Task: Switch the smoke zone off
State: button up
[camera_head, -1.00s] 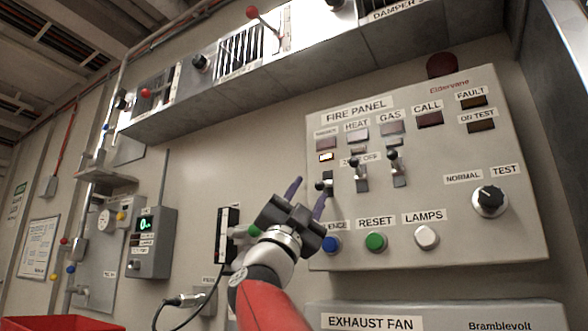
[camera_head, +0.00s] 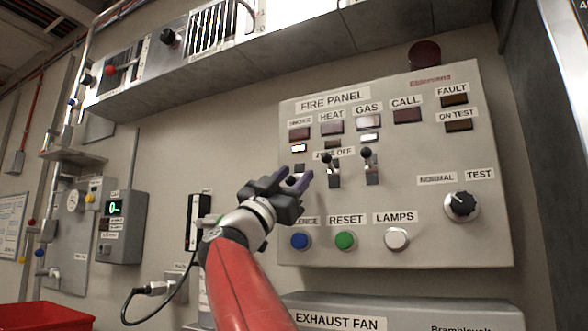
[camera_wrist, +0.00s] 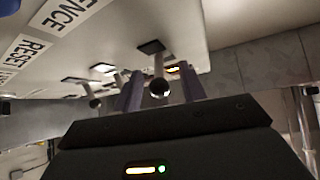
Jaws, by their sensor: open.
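The grey fire panel (camera_head: 420,220) fills the right of the head view. Its smoke window (camera_head: 299,134) is at the upper left, with a small lit lamp (camera_head: 298,148) below it. My gripper (camera_head: 291,178) is open, its two purple fingers in front of the smoke switch, which is mostly hidden there. In the wrist view a toggle lever with a dark round tip (camera_wrist: 159,86) stands between the fingers; contact cannot be told. The heat switch (camera_head: 333,172) and gas switch (camera_head: 371,170) are close to the right, their dark knobs raised.
Below the switches are a blue button (camera_head: 300,241), a green reset button (camera_head: 346,240) and a white lamps button (camera_head: 396,239). A rotary test knob (camera_head: 462,205) is at the right. A ledge (camera_head: 200,90) overhangs the wall above. An exhaust fan box (camera_head: 430,312) sits below.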

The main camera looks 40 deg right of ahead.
jog(key=shift+d+r, duration=0.35)
jog(key=shift+d, duration=0.05)
jog(key=shift+c, duration=0.3)
